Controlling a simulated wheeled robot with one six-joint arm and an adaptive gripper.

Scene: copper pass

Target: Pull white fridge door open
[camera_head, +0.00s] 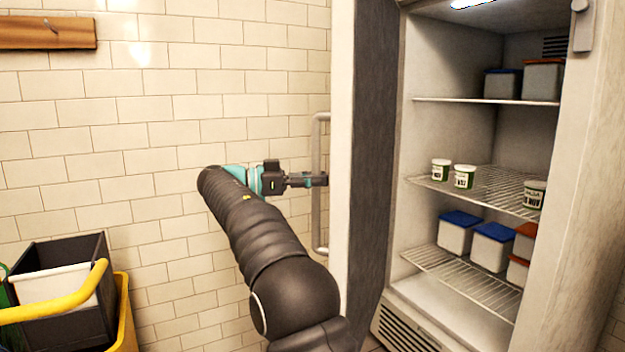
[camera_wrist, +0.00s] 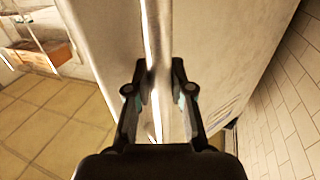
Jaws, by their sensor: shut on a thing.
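The white fridge door (camera_head: 341,120) stands open in the head view, swung out to the left of the fridge (camera_head: 405,295), with its grey inner edge facing right. A long vertical handle (camera_head: 317,225) runs along the door's outer face. My gripper (camera_head: 322,180) is shut on the handle at about its middle height. In the wrist view, the two fingers of my gripper (camera_wrist: 160,90) stand on either side of the handle bar (camera_wrist: 156,40), with the door's pale surface (camera_wrist: 215,40) behind. The exact finger contact is partly hidden.
Inside the fridge, wire shelves (camera_head: 465,285) hold tubs (camera_head: 464,176) and blue-lidded boxes (camera_head: 492,247). A tiled wall (camera_head: 150,150) stands left of the door. A yellow mop bucket (camera_head: 123,310) stands at lower left, and a wooden rack (camera_head: 45,32) hangs at upper left.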

